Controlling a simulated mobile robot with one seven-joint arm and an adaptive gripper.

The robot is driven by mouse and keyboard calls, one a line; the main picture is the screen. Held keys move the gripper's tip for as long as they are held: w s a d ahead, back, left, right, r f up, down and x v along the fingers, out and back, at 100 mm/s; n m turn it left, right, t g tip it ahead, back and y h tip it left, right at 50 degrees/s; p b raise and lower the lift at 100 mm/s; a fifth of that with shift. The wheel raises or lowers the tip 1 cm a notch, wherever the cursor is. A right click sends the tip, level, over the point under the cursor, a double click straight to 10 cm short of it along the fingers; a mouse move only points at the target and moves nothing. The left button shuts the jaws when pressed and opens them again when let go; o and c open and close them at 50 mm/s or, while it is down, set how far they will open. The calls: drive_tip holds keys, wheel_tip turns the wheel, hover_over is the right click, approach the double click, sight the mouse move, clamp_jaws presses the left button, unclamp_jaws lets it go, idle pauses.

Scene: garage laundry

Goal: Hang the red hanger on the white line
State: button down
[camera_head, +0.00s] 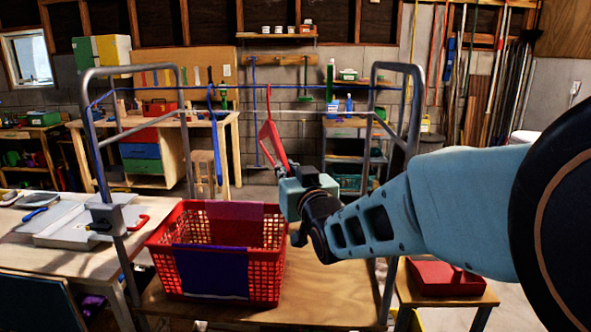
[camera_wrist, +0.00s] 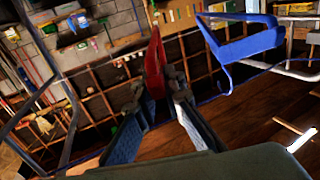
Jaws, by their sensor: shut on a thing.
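The red hanger (camera_head: 270,140) is upright in the head view, its thin hook pointing up near the upper blue line (camera_head: 315,87). I cannot tell whether it touches a line. My gripper (camera_head: 288,180) is shut on the hanger's lower part. In the wrist view the red hanger (camera_wrist: 155,68) stands between my fingers (camera_wrist: 152,100). A pale lower line (camera_head: 325,112), likely the white line, runs between the metal posts behind the hanger. A blue hanger (camera_head: 212,115) hangs from the upper line to the left; it shows in the wrist view (camera_wrist: 245,43) too.
A red basket (camera_head: 158,243) with dark cloth stands on a wooden table (camera_head: 330,295) below. Metal posts (camera_head: 410,120) rise on both sides of the lines. A red tray (camera_head: 440,278) lies at the right. The space between the blue hanger and the red hanger is open.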

drive_tip(key=shift+r+p, duration=0.95)
drive_tip(key=shift+r, duration=1.4)
